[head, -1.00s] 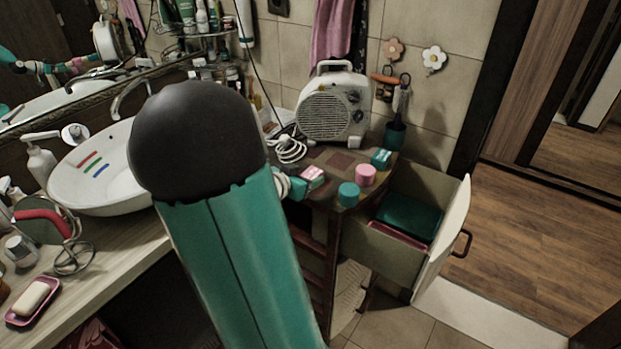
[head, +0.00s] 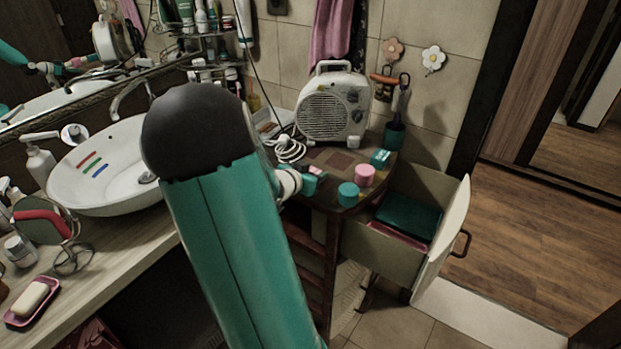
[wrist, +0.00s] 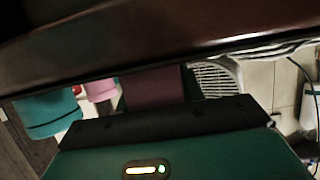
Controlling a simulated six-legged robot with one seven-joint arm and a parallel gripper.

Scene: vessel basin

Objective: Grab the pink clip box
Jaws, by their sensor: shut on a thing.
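The pink clip box (head: 316,170) is on the side table in the head view, with only a small pink and pale part showing behind my gripper. My gripper (head: 312,181) is at the box, shut on it; the fingertips are mostly hidden. In the wrist view, my teal gripper body fills the bottom. A dark reddish surface crosses the top of that view, too close and dark to name surely.
A teal round container (head: 348,194) and a pink one (head: 365,175) stand to the right on the table. A small teal box (head: 380,158) and white heater (head: 335,106) are behind. A white cable (head: 289,149) lies left. An open drawer (head: 386,252) juts out right.

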